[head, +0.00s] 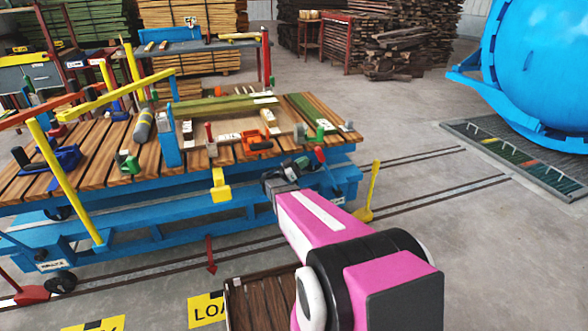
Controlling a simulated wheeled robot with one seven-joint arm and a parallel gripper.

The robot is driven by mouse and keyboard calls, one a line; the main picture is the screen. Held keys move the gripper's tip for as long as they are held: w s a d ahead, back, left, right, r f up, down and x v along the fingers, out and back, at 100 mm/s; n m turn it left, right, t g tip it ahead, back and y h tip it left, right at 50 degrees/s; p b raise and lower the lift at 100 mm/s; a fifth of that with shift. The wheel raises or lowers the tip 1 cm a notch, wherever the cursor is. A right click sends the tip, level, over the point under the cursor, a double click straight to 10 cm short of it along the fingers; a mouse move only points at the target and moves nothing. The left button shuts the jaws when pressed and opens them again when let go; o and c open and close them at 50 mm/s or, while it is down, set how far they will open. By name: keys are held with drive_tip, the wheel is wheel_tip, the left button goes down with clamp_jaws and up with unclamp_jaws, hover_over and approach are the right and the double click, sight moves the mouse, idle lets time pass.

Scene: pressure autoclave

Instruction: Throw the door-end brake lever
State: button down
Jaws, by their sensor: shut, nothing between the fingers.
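A thin yellow upright lever (372,188) stands at the right end of the blue cart (130,240), the end facing the blue autoclave (545,65). It looks like the door-end brake lever and leans slightly right, with a wider yellow foot at its bottom. My gripper (280,172) is shut and empty, in front of the cart's near side and left of the lever. The gap between them is clear in the picture, but its depth is hard to judge. My pink arm hides the floor and part of the cart's lower right.
Clamps and tools lie on the cart's slatted wood deck (95,165). A yellow block (220,187) juts from its near side, and a yellow post (65,180) rises at left. Rails (440,198) run right towards a floor grate (530,160). Floor right of the lever is open.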

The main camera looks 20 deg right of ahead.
drive_tip(key=shift+x, duration=1.7)
drive_tip(key=shift+d+r, duration=0.1)
drive_tip(key=shift+y, duration=0.8)
drive_tip(key=x, duration=0.3)
drive_tip(key=r+x, duration=0.1)
drive_tip(key=x, duration=0.3)
drive_tip(key=shift+a, duration=0.25)
drive_tip(key=shift+a+f, duration=0.1)
drive_tip(key=shift+a, duration=0.1)
drive_tip(key=r+v, duration=0.1)
drive_tip(key=v, duration=1.2)
drive_tip(key=shift+a+r, duration=0.25)
drive_tip(key=shift+a, duration=0.2)
drive_tip(key=shift+s, duration=0.1)
